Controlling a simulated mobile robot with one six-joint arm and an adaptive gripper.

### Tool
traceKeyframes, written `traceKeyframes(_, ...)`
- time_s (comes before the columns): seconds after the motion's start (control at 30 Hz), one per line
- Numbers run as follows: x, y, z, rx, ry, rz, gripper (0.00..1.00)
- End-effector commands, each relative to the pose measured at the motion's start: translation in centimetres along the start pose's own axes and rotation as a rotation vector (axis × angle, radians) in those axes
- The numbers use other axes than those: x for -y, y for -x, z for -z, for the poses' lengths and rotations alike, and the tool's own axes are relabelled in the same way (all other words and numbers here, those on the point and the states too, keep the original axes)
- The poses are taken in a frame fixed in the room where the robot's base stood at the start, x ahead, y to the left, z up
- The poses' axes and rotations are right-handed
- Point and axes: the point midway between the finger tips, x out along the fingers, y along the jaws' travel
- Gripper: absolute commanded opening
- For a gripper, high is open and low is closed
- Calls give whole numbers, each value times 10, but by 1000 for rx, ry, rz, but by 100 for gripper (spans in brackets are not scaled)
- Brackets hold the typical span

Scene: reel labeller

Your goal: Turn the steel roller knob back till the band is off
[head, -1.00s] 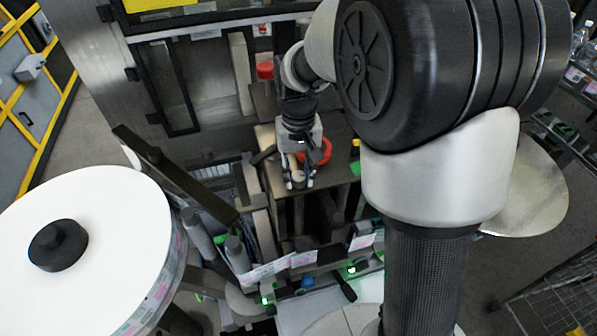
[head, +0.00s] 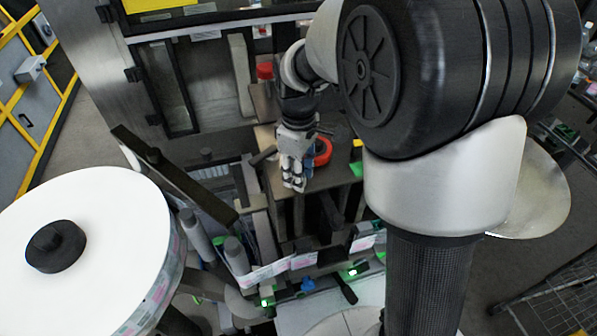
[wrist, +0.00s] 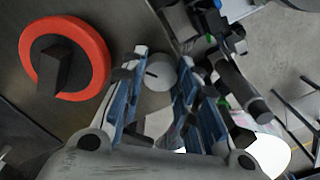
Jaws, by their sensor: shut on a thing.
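The steel roller knob (wrist: 160,75), a pale grey round cap with a short dark mark near its left side, sits between the blue-padded fingers of my gripper (wrist: 163,66) in the wrist view. The fingers are closed on its two sides. In the head view my gripper (head: 293,182) reaches down at the front edge of the machine's dark shelf, and its fingers mostly hide the knob. A printed label band (head: 268,272) runs between rollers below and left of my gripper. I cannot tell whether this is the band meant.
A red ring switch with a black handle (wrist: 99,47) is close to the left of my fingers; it also shows in the head view (head: 324,150). A large white reel (head: 110,225) stands at left. Grey posts (head: 235,252) and a dark bar (head: 180,180) lie between.

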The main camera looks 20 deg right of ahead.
Motion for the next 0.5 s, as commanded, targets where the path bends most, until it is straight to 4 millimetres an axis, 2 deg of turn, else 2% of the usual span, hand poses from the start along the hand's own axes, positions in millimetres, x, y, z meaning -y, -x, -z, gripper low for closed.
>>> traceKeyframes(0.5, 0, 0, 0, -1, 477, -2, 5)
